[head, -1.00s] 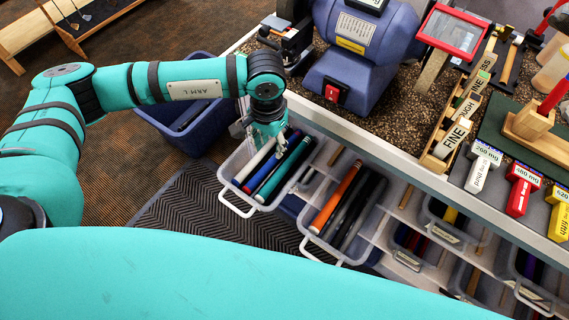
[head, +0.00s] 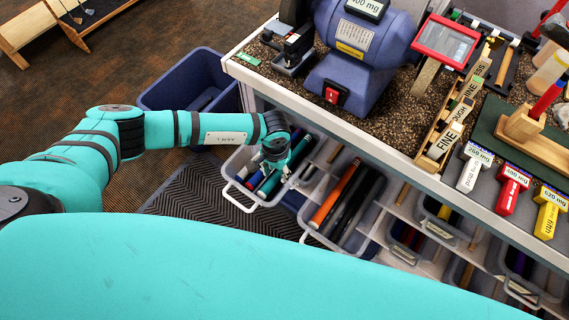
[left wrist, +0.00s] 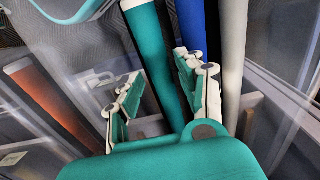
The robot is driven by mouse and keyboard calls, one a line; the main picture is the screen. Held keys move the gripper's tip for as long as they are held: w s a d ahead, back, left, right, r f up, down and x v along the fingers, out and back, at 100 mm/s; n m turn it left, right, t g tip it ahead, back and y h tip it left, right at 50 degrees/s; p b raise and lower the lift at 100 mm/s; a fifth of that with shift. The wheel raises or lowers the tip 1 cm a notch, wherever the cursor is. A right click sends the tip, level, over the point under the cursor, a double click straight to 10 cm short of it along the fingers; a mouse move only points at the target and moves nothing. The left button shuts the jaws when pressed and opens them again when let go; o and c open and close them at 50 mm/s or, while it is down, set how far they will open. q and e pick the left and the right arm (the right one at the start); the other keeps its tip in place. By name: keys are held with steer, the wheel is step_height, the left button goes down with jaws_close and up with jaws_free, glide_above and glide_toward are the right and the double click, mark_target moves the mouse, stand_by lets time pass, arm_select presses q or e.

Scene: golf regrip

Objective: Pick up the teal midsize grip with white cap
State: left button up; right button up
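The teal grip (left wrist: 152,45) has a white cap at its far end and lies in the left clear bin (head: 237,188) of the shelf. In the head view its teal end (head: 267,187) shows below my left gripper (head: 272,168). In the left wrist view my left gripper (left wrist: 156,75) is open, with one finger on each side of the teal grip. A gap shows between the left finger and the grip; I cannot tell whether the right finger touches it. My right gripper is not in view.
A blue grip (left wrist: 192,28) and a white grip (left wrist: 233,50) lie close to the right of the teal one. A bin with orange (head: 334,194) and dark grips stands to the right. The bench edge (head: 330,126) overhangs the bins. A blue tub (head: 205,75) stands behind my arm.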

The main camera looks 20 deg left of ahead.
arm_select(q)
steer(key=shift+f, duration=0.95)
steer(key=shift+c, duration=0.5)
steer(key=shift+s+a, duration=0.1)
steer(key=shift+a, duration=0.05)
jaws_close()
step_height(320, 180, up, 10)
steer(key=shift+b, duration=0.8)
steer(key=shift+r, duration=0.15)
